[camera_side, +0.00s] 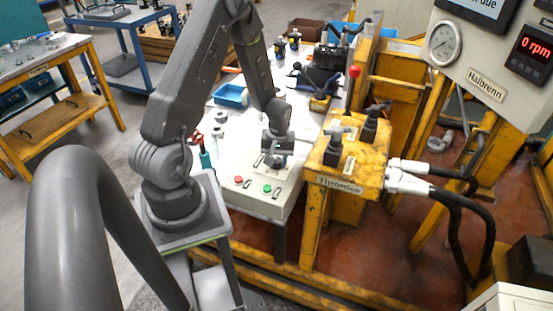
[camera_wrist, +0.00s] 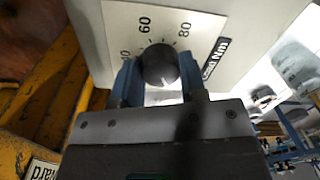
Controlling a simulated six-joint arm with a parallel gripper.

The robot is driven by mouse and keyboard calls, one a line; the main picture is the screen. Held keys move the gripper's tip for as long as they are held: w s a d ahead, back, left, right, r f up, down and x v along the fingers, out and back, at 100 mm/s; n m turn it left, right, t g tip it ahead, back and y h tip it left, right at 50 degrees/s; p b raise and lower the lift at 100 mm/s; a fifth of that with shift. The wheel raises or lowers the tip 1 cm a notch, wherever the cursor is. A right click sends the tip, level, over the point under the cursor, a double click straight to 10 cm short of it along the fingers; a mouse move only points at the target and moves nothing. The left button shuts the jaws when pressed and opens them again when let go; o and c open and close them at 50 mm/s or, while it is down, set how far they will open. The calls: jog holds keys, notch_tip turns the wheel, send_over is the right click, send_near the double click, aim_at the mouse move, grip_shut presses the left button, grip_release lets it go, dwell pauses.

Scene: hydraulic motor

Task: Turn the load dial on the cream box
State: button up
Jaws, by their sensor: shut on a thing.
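The load dial is a dark round knob (camera_wrist: 160,64) in the wrist view, on a white scale plate (camera_wrist: 122,22) marked 60 and 80. A label ending in "Nm" is beside the scale. My gripper (camera_wrist: 159,78) has one blue finger on each side of the knob and is shut on it. In the side view my gripper (camera_side: 274,159) reaches down to the top of the cream box (camera_side: 256,204). The dial is hidden there behind my gripper. The knob's pointer cannot be made out.
A red button (camera_side: 238,179) and a green button (camera_side: 267,189) sit on the box near my gripper. A yellow block (camera_side: 348,160) with dark fittings stands close on the right. A blue tray (camera_side: 230,95) lies behind. The display (camera_side: 532,54) reads 0 rpm.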

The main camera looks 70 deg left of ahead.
aim_at(279, 160)
jog(key=shift+w+a, duration=0.1)
dwell(0.3)
jog(key=o, duration=0.9)
jog(key=shift+r, duration=0.1)
jog(key=r, duration=1.3)
jog(key=shift+w+d+r, duration=0.25)
jog(key=shift+w+r, duration=0.05)
jog(key=shift+r, duration=0.1)
jog(key=s+d+r+m+t, duration=0.2)
jog(key=s+d+r+m, duration=0.1)
jog(key=d, duration=0.4)
jog(key=s+d+r+m+t, duration=0.2)
jog(key=s+d+r+m, duration=0.1)
jog(key=d+r+m, duration=0.2)
jog(key=s+d+r+m+t, duration=0.2)
jog(key=s+d+r+m, duration=0.2)
jog(key=d+r, duration=0.5)
jog(key=shift+r+m, duration=0.25)
jog(key=shift+m, duration=0.15)
